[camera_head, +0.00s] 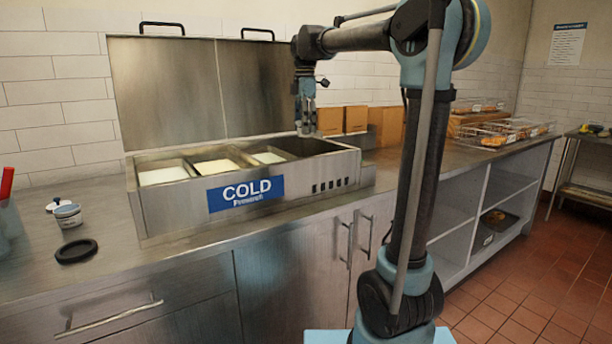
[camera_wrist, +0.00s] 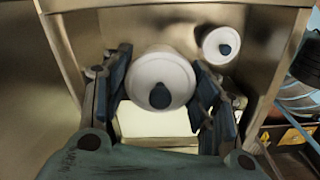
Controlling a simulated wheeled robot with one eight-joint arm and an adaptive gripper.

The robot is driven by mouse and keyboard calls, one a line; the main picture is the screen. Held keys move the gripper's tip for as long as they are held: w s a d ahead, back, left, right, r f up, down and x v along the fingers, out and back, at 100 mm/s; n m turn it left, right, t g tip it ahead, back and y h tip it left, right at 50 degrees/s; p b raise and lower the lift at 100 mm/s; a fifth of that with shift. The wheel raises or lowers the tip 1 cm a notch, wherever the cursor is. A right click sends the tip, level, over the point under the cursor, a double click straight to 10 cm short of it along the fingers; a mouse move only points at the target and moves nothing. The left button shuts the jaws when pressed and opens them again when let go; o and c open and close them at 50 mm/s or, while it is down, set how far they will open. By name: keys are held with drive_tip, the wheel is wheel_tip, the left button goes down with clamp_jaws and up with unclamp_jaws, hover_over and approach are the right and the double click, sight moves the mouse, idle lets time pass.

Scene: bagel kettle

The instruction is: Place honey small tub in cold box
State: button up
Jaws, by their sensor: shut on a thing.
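My gripper (camera_head: 307,122) is over the right-hand part of the cold box (camera_head: 165,214), a steel counter unit with a blue "COLD" label. In the wrist view my gripper (camera_wrist: 165,100) is shut on a small white tub (camera_wrist: 160,68), with a finger on each side. The tub has a round white lid with a dark knob; no label can be read, so I cannot tell that it is honey. Steel walls surround it in the wrist view. How far its base is from the floor below is hidden. In the head view the held tub is barely discernible.
A similar white tub (camera_wrist: 220,45) stands close by, at the upper right. Filled pans (camera_head: 215,166) occupy the box's left and middle. Another tub (camera_head: 68,214) and a black disc (camera_head: 76,251) lie left on the counter. Raised steel lids (camera_head: 165,90) stand behind.

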drive_tip(key=shift+a, duration=0.25)
drive_tip(key=shift+f, duration=5)
drive_tip(key=shift+s+f, duration=0.1)
drive_tip(key=shift+f, duration=0.5)
drive_tip(key=o, duration=1.1)
wheel_tip(320, 180, up, 13)
drive_tip(key=shift+r, duration=0.1)
